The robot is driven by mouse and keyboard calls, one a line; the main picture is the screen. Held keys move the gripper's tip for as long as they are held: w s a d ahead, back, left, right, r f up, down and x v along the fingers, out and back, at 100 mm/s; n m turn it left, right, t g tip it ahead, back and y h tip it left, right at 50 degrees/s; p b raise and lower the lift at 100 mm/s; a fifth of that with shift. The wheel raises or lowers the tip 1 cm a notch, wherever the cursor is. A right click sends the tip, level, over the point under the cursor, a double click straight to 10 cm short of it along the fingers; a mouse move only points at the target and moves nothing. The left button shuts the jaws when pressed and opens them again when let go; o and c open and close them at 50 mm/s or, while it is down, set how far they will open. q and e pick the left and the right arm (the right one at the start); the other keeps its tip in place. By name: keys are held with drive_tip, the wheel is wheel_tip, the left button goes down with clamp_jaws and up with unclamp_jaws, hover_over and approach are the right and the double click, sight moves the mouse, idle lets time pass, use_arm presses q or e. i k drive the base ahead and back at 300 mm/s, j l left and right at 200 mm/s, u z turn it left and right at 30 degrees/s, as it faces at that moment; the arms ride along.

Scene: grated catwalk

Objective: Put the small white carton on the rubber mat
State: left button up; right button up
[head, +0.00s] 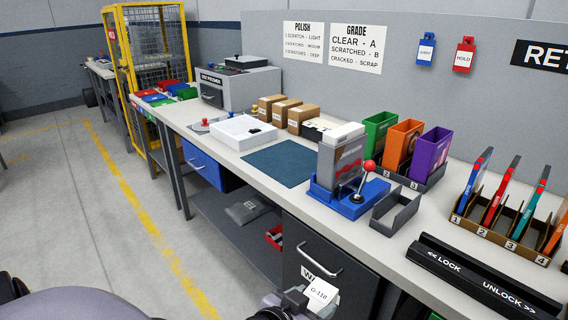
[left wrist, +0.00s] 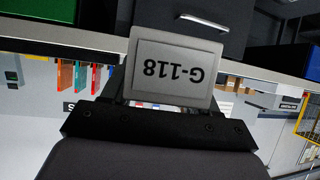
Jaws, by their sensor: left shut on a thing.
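The small white carton (head: 322,291), marked G-118, is at the bottom of the head view, in front of the grey drawer cabinet and below the counter top. My left gripper (head: 296,299) is shut on it. In the left wrist view the carton (left wrist: 175,85) sits between the fingers, its label upside down. The rubber mat (head: 279,166) is a flat dark blue-teal rectangle on the counter, and looks bare. It lies farther back than the carton and apart from it. My right gripper is not in view.
A blue fixture (head: 345,202) with a red-knobbed lever stands right of the mat. A white box (head: 237,132) is left of it and brown cartons (head: 301,119) are behind. The counter's front edge (head: 258,189) lies between mat and carton. A black lock bar (head: 480,278) is at right.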

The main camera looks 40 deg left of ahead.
sight(278, 164)
drive_tip(key=j, duration=0.65)
drive_tip(key=k+j+z, duration=0.15)
drive_tip(key=j, duration=0.5)
drive_tip(key=i, duration=0.05)
